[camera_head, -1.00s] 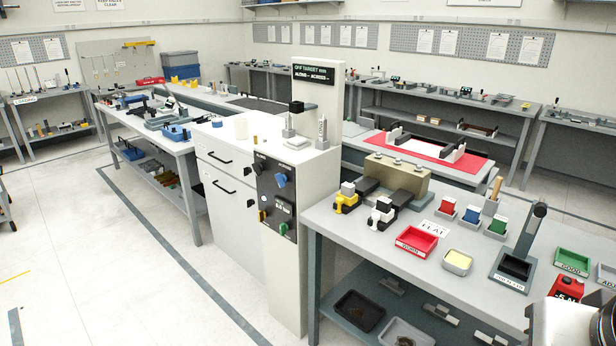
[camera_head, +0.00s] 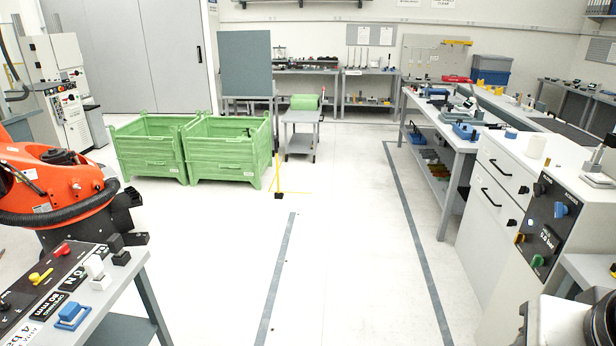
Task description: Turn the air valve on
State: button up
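No part can be surely read as the air valve. Another dark panel (camera_head: 541,236) on the white cabinet at right has a blue knob (camera_head: 561,210), a green knob (camera_head: 537,261) and a small display. A white and black part of my own arm shows at lower right. My gripper is not in view.
An orange robot arm (camera_head: 60,190) stands at left behind the panel bench. Green crates (camera_head: 228,152) and a small trolley (camera_head: 301,134) stand at the back. The middle floor is clear, with grey stripes and a thin yellow post (camera_head: 277,170).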

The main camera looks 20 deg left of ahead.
aim_at(64, 249)
jog(key=u, duration=2.5)
jog(key=i+l+u, duration=0.1)
jog(key=i+l, duration=0.25)
jog(key=i, duration=0.4)
jog(key=i+l, duration=0.45)
jog(key=i, duration=0.25)
jog(key=i+l+u, duration=0.15)
jog(key=i+l, duration=0.3)
jog(key=i, duration=0.3)
jog(key=i+l+u, duration=0.1)
jog(key=i+l, duration=0.4)
jog(key=i, duration=0.2)
